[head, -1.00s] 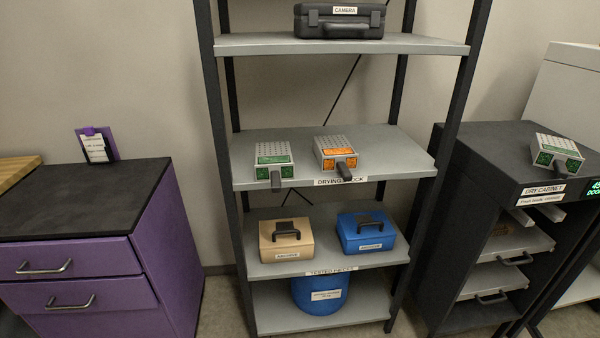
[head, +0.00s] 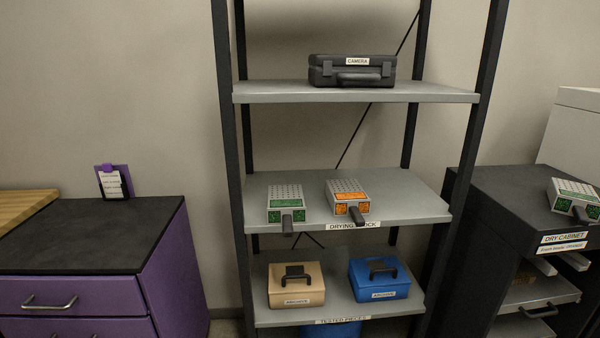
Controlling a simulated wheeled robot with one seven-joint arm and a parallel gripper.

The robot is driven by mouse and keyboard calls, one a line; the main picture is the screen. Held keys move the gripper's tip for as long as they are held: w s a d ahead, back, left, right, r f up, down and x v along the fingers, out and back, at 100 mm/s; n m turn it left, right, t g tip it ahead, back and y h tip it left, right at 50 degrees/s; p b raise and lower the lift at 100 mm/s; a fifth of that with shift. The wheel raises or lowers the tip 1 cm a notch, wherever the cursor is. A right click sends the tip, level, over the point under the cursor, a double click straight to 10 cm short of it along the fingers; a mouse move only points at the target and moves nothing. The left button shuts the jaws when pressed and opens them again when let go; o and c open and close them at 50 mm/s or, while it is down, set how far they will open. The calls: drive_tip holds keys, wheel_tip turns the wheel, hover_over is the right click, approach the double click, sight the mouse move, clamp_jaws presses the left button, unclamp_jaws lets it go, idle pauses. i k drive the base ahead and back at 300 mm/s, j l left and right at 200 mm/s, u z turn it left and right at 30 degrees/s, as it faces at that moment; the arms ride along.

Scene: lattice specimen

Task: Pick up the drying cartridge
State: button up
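Three drying cartridges show in the head view, each a grey perforated box with a dark handle at the front. One with a green label, the left cartridge (head: 286,197), sits on the shelf marked as drying stock (head: 400,202). One with an orange label, the orange cartridge (head: 347,194), sits to its right on the same shelf. Another green-labelled cartridge (head: 574,198) lies on top of the dry cabinet at the right edge, partly cut off. My gripper is not in view.
A black camera case (head: 353,71) stands on the shelf above. A tan case (head: 296,286) and a blue case (head: 384,279) stand below. A purple drawer unit (head: 75,290) is at left, the dark dry cabinet (head: 490,200) at right. Dark rack posts flank the shelves.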

sight(345, 197)
drive_tip(key=i+j, duration=1.15)
drive_tip(key=j, duration=0.15)
drive_tip(key=i+l+z, duration=0.05)
